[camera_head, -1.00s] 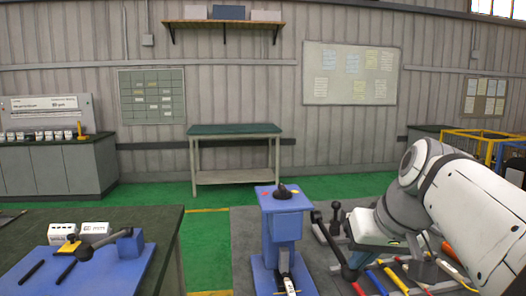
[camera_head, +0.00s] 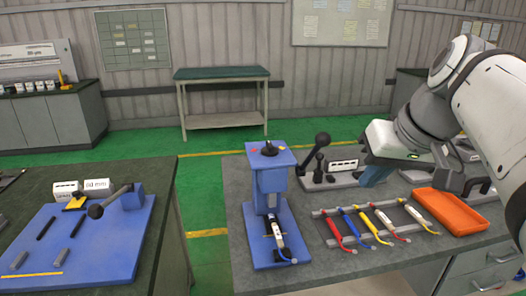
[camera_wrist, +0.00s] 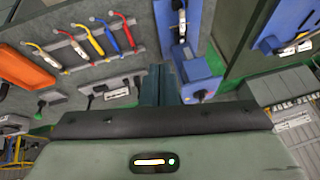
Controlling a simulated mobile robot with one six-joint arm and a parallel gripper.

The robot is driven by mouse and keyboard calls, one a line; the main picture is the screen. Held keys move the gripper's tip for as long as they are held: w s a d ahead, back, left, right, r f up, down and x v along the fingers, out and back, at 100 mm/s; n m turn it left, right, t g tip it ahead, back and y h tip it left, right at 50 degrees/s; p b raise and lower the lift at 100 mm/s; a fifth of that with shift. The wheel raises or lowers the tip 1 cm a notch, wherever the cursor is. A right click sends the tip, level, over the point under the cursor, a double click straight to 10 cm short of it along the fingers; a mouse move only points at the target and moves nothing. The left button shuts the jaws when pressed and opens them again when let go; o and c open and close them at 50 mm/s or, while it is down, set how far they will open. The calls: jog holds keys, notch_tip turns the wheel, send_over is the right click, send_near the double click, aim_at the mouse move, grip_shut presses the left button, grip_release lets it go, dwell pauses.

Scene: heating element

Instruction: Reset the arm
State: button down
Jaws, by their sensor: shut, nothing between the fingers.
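My gripper (camera_head: 371,181) hangs above the grey bench at the right in the head view, its fingers pointing down and left. It is shut and empty. In the wrist view its two fingers (camera_wrist: 158,84) lie side by side, with nothing between them. My arm reaches in from the right edge of the head view. No part of the gripper visibly touches the bench or the tools.
A rack (camera_head: 376,222) of several coloured-handle elements lies on the grey bench, beside an orange tray (camera_head: 446,210). A blue stand (camera_head: 270,190) holds another element. A black ball-ended lever (camera_head: 318,150) stands near my gripper. A blue board (camera_head: 85,240) lies on the left table.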

dwell(0.3)
jog(key=s+a+f+g+h+p, duration=0.1)
jog(key=s+a+f+p, duration=0.1)
jog(key=f, duration=0.6)
jog(key=s+a+f+g+h+p, duration=0.1)
jog(key=s+a+f+p, duration=0.2)
jog(key=f+p, duration=0.2)
notch_tip(320, 180, down, 3)
jog(key=shift+a+r+g, duration=0.1)
jog(key=shift+a+g, duration=0.25)
jog(key=shift+g, duration=0.05)
dwell(0.9)
